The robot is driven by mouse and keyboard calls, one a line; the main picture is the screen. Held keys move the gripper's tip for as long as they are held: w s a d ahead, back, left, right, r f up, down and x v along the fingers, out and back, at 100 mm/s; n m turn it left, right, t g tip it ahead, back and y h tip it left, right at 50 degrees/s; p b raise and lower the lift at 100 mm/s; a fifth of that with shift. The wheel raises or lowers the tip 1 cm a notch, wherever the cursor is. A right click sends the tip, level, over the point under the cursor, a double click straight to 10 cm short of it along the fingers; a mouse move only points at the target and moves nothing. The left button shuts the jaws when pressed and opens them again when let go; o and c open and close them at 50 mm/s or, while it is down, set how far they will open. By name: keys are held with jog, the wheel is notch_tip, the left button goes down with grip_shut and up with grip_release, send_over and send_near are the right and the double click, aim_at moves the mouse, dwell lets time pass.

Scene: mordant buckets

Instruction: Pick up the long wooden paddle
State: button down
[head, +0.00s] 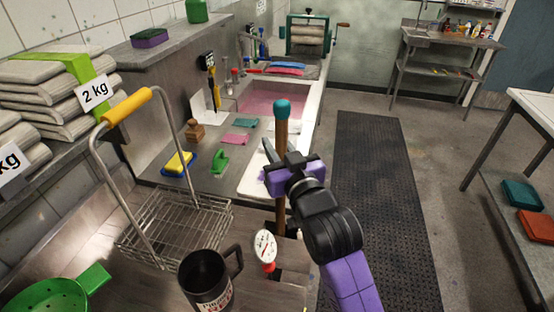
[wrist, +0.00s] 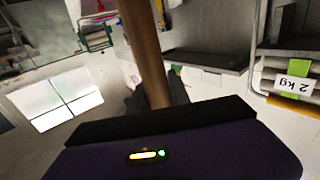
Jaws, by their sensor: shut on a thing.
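The long wooden paddle (head: 281,140) stands about upright in the head view, with a teal knob at its top. My gripper (head: 276,165) is shut on its shaft below the knob. The shaft also shows below the gripper, down to the counter edge behind the dial thermometer; I cannot tell where its lower end rests. In the wrist view the brown shaft (wrist: 145,45) runs from the top edge down between the fingers (wrist: 157,97).
A dial thermometer (head: 265,246) and a black mug (head: 207,282) stand close left of the shaft. A wire basket (head: 172,222) with a yellow handle is farther left. A sink (head: 272,103) lies behind. A dark floor mat (head: 375,170) is clear at right.

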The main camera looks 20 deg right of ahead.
notch_tip(320, 180, up, 27)
jog(key=b, duration=0.1)
jog(key=shift+b, duration=0.3)
dwell(0.3)
jog(key=shift+r, duration=0.1)
dwell(0.6)
